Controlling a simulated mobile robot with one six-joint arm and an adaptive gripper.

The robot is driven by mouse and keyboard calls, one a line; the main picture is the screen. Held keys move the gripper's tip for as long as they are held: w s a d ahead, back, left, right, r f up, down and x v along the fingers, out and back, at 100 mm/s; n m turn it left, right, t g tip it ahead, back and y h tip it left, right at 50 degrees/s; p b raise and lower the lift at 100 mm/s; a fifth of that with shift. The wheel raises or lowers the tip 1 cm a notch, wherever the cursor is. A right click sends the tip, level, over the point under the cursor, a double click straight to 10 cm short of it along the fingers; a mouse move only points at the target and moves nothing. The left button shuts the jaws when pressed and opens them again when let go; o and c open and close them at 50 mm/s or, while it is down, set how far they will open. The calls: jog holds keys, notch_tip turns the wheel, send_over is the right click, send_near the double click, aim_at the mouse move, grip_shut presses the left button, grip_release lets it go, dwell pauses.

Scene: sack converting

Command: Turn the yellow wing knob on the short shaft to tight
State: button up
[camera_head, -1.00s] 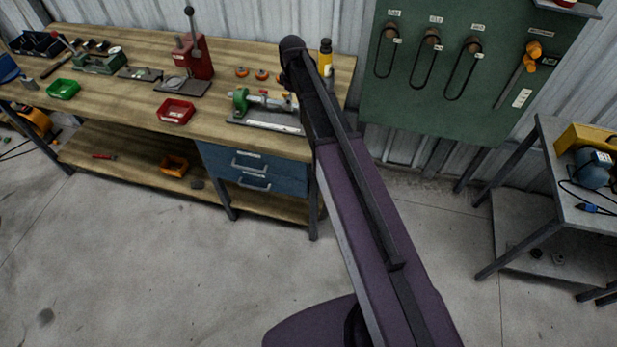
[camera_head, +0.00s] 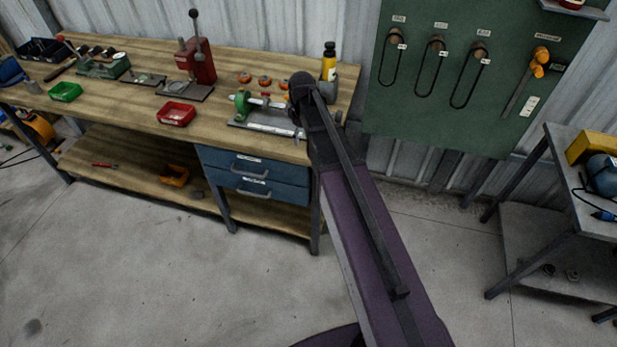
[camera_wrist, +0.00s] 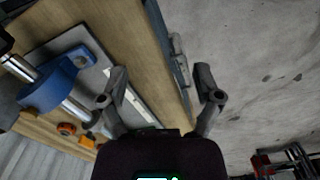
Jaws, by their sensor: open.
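The fixture on the bench has a long grey base (camera_head: 270,126), a green support (camera_head: 242,104) and a shaft. In the wrist view a blue bracket (camera_wrist: 52,88) holds a metal shaft (camera_wrist: 78,110) above the grey base (camera_wrist: 62,44). A small orange-yellow piece (camera_wrist: 88,141) shows below the bracket; I cannot tell whether it is the yellow wing knob. My gripper (camera_wrist: 160,82) is open and empty, its fingers over the bench's front edge, right of the bracket. In the head view my arm hides the gripper and the fixture's right end.
Orange round parts (camera_head: 265,82) lie behind the fixture. A yellow bottle (camera_head: 328,64) stands at the bench's back right. A red bin (camera_head: 176,114) and a red press (camera_head: 197,62) are to the left. Blue drawers (camera_head: 256,176) hang below. The floor in front is clear.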

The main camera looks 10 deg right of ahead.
jog(key=s+f+m+b, duration=0.2)
jog(key=s+f+b, duration=0.4)
jog(key=f+b, duration=0.3)
jog(key=shift+s+f+m+b, duration=0.15)
jog(key=shift+f+m+b, duration=0.2)
jog(key=shift+f, duration=0.4)
dwell(0.4)
jog(key=s+r+m+p, duration=0.2)
jog(key=s+m, duration=0.4)
jog(key=s, duration=0.6)
jog(key=shift+s+r+p, duration=0.3)
jog(key=shift+s+r, duration=0.05)
jog(key=shift+s, duration=0.05)
dwell(0.4)
